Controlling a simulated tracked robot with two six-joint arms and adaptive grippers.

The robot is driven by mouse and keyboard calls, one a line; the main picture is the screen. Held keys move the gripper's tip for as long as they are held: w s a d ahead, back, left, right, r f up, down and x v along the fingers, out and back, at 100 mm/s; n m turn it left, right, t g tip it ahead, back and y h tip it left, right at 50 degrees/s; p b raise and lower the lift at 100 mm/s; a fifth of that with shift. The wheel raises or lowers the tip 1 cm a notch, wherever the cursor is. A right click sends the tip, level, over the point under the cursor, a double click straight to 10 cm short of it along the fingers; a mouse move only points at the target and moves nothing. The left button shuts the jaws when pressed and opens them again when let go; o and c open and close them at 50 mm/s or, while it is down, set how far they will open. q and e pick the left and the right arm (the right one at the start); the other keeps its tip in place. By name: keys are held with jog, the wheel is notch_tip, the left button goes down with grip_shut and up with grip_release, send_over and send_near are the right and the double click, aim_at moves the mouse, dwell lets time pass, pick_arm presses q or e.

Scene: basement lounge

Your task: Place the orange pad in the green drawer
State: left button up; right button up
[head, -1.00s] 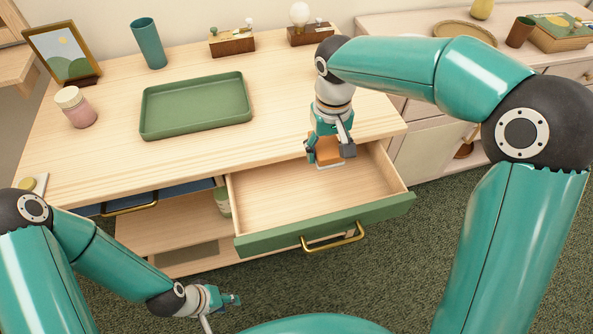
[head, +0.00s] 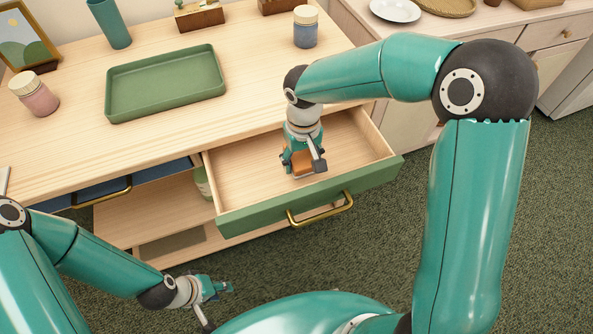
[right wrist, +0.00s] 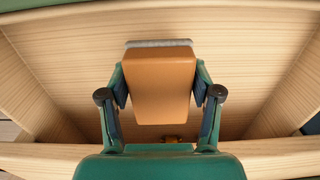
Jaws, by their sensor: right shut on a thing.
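The green drawer (head: 318,197) is pulled out of the wooden desk, with a green front, a brass handle and a pale wood inside. My right gripper (head: 303,167) is over the middle of the open drawer, pointing down, shut on the orange pad (head: 299,160). The pad has a pale layer at its lower end. In the right wrist view the orange pad (right wrist: 160,88) sits between both fingers, with drawer walls around it. I cannot tell whether it touches the drawer floor. My left gripper (head: 217,302) is open and empty, low in front of the desk.
A green tray (head: 167,83), a pink jar (head: 36,97), a teal cup (head: 109,25) and a blue jar (head: 305,29) stand on the desk top. A blue drawer (head: 110,184) with a brass handle is left of the green one. A side cabinet stands at the right.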

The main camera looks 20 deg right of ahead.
aim_at(302, 157)
jog(key=shift+f, duration=2.2)
jog(key=shift+f+b, duration=0.15)
jog(key=shift+b, duration=0.15)
jog(key=o, duration=1.3)
jog(key=shift+r, duration=0.3)
notch_tip(302, 157, up, 12)
jog(key=shift+f+p, duration=0.1)
jog(key=shift+p, duration=0.6)
